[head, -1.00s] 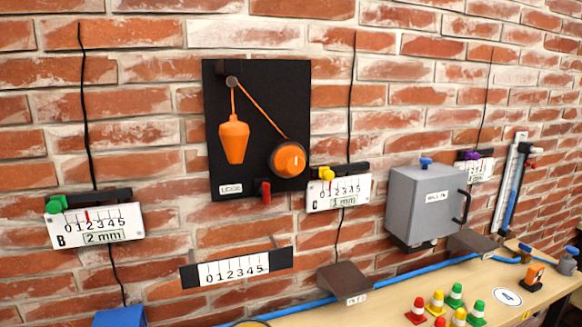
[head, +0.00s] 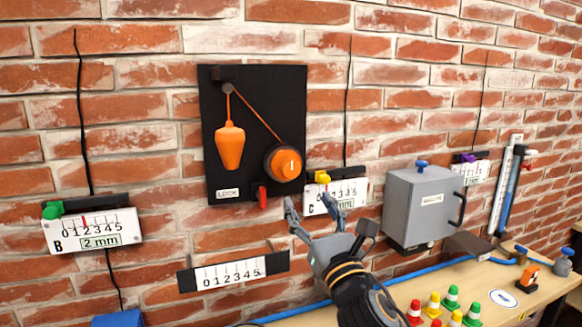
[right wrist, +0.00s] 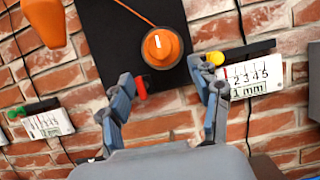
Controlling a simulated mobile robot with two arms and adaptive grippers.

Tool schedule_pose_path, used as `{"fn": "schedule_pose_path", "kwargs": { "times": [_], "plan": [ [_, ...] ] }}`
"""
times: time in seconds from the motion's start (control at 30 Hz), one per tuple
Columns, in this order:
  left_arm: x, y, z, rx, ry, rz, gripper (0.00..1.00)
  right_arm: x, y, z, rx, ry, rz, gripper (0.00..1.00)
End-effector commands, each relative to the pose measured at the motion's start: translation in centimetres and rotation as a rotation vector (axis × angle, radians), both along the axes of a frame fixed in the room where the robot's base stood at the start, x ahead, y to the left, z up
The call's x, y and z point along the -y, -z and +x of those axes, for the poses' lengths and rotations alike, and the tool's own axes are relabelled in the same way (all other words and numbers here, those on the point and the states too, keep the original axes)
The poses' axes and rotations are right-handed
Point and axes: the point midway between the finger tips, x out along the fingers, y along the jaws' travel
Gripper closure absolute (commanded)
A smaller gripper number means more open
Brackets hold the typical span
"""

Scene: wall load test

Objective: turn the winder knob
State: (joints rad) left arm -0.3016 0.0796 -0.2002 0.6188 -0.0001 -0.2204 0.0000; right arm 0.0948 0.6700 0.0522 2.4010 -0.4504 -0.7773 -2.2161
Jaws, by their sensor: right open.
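The winder knob (head: 284,163) is a round orange knob with a white mark, on the black wall panel (head: 222,185). An orange cord runs from it up to a small pulley and down to an orange plumb weight (head: 230,147). A red lock lever (head: 262,196) is below the knob. My right gripper (head: 311,203) is open and empty, below and slightly right of the knob and apart from it. In the right wrist view the knob (right wrist: 161,47) appears above and between the open fingers (right wrist: 170,92). My left gripper is not in view.
Gauge C (head: 338,195) with a yellow tab is right of the panel, close behind my right gripper. A grey box (head: 420,205) is farther right. A scale strip (head: 235,271) is below. Small coloured cones (head: 432,304) stand on the table.

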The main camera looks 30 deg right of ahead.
Motion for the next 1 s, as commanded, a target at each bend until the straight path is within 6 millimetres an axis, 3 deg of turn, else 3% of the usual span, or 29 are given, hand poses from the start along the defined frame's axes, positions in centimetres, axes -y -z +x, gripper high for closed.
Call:
{"fn": "schedule_pose_path", "kwargs": {
  "times": [0.3,0.5,0.7,0.97,1.0],
  "plan": [
    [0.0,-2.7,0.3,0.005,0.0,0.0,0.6,1.5,-3.0,6.2,0.0,0.001,0.006,0.37],
    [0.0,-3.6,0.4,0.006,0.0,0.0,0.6,2.2,-4.0,9.0,-0.001,0.0,0.007,0.37],
    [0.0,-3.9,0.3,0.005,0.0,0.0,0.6,2.4,-4.4,10.2,-0.002,-0.001,0.005,0.37],
    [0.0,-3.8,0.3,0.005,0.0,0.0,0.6,2.4,-4.3,10.3,-0.002,-0.002,0.004,0.37],
    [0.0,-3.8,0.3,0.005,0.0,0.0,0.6,2.4,-4.3,10.3,-0.002,-0.002,0.004,0.41]
  ]
}}
